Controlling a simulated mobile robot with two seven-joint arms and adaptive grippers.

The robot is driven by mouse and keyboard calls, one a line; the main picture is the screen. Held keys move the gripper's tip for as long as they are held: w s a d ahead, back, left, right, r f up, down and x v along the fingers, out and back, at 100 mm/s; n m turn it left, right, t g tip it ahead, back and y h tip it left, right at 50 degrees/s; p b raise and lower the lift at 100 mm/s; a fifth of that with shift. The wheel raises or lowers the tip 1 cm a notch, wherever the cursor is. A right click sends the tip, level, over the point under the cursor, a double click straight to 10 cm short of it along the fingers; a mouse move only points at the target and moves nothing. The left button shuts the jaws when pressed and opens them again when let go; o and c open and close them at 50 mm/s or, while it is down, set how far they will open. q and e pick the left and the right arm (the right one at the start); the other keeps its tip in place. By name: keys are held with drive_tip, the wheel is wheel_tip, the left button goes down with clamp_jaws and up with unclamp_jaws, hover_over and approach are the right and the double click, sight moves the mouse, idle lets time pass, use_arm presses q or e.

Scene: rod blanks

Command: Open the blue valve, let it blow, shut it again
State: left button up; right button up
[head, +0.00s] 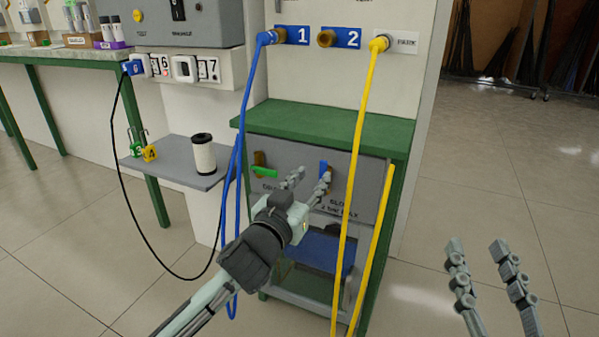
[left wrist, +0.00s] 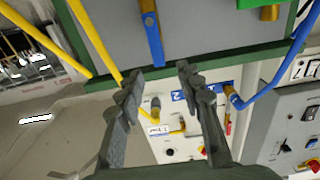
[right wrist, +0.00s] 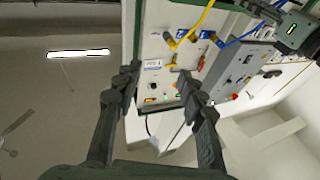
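The blue valve's lever (head: 323,168) is on the grey front panel of the cabinet below the green top. Its lower part is hidden by my left gripper's finger. In the left wrist view the blue lever (left wrist: 153,40) runs from its brass-coloured stem toward the gap between the fingertips. My left gripper (head: 308,180) is open, with its fingertips close to the lever; whether they touch it I cannot tell. The same gripper (left wrist: 160,76) shows nothing clamped between its fingers. My right gripper (head: 482,248) is open and empty over the floor at the right.
A green-handled valve (head: 265,172) sits left of the blue one. A yellow hose (head: 358,150) hangs from the PARK port close to the right of my left gripper. A blue hose (head: 247,110) hangs from port 1. A grey shelf (head: 180,172) holds a white cylinder (head: 203,154).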

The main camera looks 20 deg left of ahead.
sight(323, 166)
use_arm(q)
drive_tip(key=w, duration=0.7)
drive_tip(key=shift+w+d, duration=0.2)
drive_tip(key=shift+d, duration=0.05)
clamp_jaws()
